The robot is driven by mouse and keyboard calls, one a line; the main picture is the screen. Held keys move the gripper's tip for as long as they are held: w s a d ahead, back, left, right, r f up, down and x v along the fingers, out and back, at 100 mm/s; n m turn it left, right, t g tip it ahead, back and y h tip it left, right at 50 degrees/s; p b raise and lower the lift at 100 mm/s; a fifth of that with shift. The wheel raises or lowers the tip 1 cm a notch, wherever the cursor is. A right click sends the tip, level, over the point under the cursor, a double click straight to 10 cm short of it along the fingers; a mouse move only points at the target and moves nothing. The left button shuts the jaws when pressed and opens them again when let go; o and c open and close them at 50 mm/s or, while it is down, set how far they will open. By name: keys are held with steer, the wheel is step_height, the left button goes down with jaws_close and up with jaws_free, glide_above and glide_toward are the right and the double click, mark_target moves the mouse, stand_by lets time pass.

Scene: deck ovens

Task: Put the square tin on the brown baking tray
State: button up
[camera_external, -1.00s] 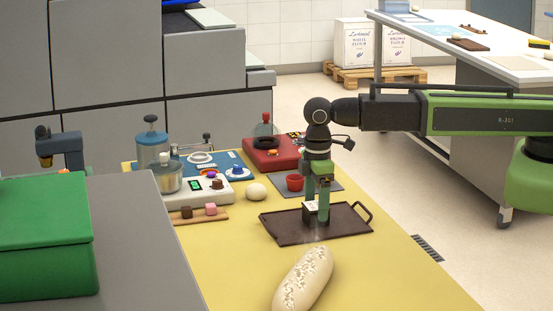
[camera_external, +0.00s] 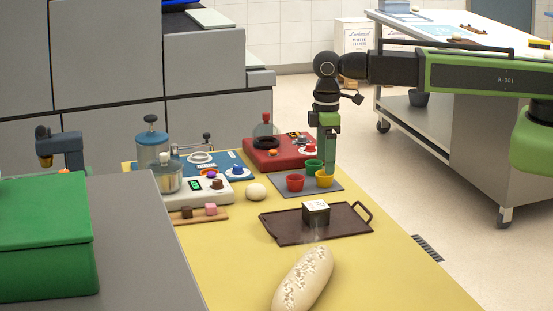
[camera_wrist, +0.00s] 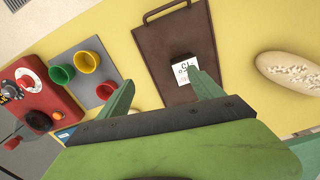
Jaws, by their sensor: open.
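The square tin (camera_external: 316,213) is small and dark with a white printed top. It sits upright on the brown baking tray (camera_external: 283,232), a flat dark tray with a loop handle at its right end.
Behind the tray, a grey mat (camera_external: 333,188) holds red (camera_external: 295,183), yellow (camera_external: 325,179) and green cups. A seeded loaf (camera_external: 304,279) lies in front.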

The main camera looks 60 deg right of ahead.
steer(key=s+d+m, duration=0.2)
steer(key=d+m, duration=0.1)
steer(key=d, duration=0.9)
steer(key=s+d+m, duration=0.3)
steer(key=d+m, duration=0.1)
steer(key=d, duration=0.8)
steer(key=shift+d, duration=0.25)
steer(key=shift+f, duration=0.1)
